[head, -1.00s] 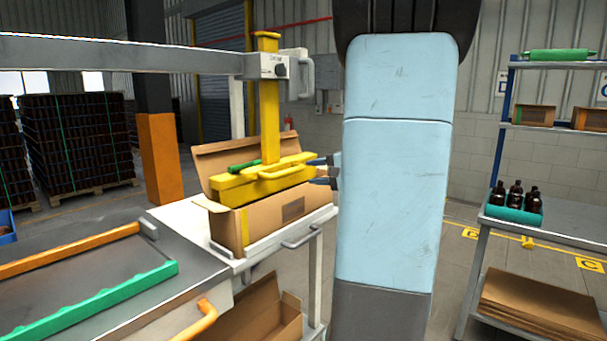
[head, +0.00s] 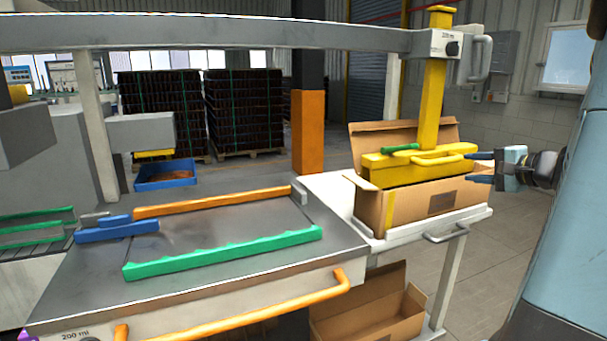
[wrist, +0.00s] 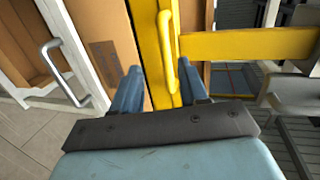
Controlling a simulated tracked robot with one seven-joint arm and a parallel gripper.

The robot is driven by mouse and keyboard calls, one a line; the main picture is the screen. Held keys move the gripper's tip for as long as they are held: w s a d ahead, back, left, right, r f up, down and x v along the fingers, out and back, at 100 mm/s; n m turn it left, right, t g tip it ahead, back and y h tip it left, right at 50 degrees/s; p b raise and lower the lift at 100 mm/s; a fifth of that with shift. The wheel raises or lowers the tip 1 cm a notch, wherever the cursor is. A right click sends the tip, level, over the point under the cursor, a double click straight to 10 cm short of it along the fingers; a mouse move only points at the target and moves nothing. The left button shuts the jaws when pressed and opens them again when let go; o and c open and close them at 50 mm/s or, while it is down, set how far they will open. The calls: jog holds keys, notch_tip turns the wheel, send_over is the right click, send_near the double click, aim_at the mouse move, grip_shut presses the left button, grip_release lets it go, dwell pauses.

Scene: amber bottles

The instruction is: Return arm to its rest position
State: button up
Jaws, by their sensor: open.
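My gripper (head: 480,168) is at the right of the head view, its two blue fingers apart and pointing left toward the yellow lifting head (head: 415,168). The lifting head sits at the top of an open cardboard box (head: 430,204), with a looped yellow handle (head: 437,160) on its front. In the wrist view my gripper (wrist: 166,88) is open, with the yellow handle (wrist: 166,50) ahead between the fingers in the picture. I cannot tell whether a finger touches it. Nothing is held in the jaws. My blue arm link fills the head view's right edge.
The box stands on a white side table (head: 470,217) with a grey handle. A steel table (head: 220,232) with green and orange rails lies to the left. An overhead grey beam (head: 200,38) runs across. An open carton (head: 370,315) is below. Floor to the right is clear.

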jog(key=s+a+f+n+g+y, duration=0.1)
jog(key=s+a+n+g, duration=0.25)
jog(key=a, duration=0.55)
jog(key=s+a+f+n+g+y, duration=0.1)
jog(key=s+a+n+g, duration=0.3)
jog(key=a, duration=0.6)
jog(key=s+a+n+h, duration=0.2)
jog(key=s+n+h, duration=0.1)
jog(key=s, duration=0.3)
jog(key=s+a+f+n+h, duration=0.1)
jog(key=s+a+n+h, duration=0.1)
jog(key=s, duration=0.5)
jog(key=shift+a+f+n+g+h, duration=0.15)
jog(key=shift+n+g+h, duration=0.35)
jog(key=shift+h, duration=0.8)
